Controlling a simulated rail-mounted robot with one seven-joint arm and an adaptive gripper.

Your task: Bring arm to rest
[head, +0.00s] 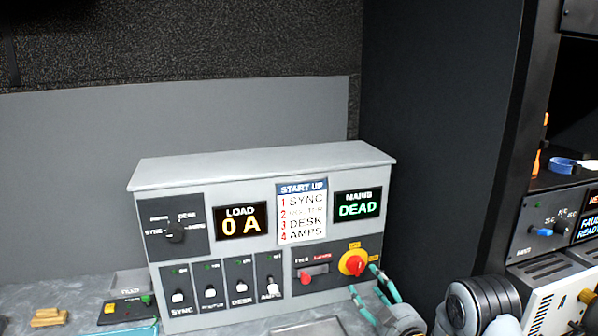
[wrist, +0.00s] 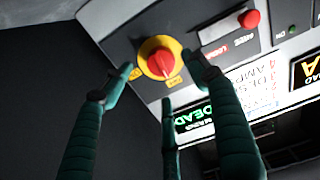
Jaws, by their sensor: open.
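My gripper (head: 363,279) is at the lower right of a grey power panel (head: 262,166) in the head view. Its teal fingers are open, with nothing held between them. In the wrist view my gripper (wrist: 160,82) has its fingertips spread around the red and yellow rotary switch (wrist: 160,60), and contact cannot be told. In the head view this switch (head: 353,263) is just left of the upper fingertip.
The mains display (head: 357,205) reads DEAD and the load display (head: 241,221) reads 0 A. Several toggle switches line the panel's lower left. A yellow block (head: 49,317) lies on the left counter. A rack with a blue ring (head: 563,165) stands at right.

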